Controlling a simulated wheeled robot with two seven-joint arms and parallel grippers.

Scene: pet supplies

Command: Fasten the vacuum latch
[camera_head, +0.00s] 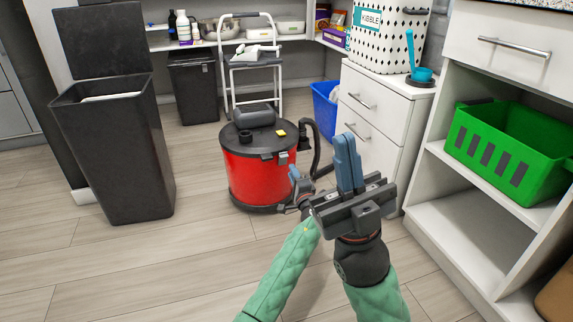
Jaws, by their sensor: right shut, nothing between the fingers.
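The vacuum (252,178) is a red canister with a black lid, upright on the floor in the middle of the view. A small dark latch (283,158) shows at the lid's rim on the side toward me; its exact position is too small to tell. My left gripper (294,174) is low beside the vacuum's right side, just below and right of the latch. Its fingers are small and partly hidden, and I cannot tell whether it touches the canister. My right gripper (348,160) is nearer to me, right of the vacuum, with its blue fingers together and empty.
A black hose curves along the vacuum's right side. White drawers (372,115) and a shelf unit with a green basket (512,145) stand at the right. A tall black open-lidded bin (115,160) stands left. A step stool (252,75) stands behind. The front-left floor is clear.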

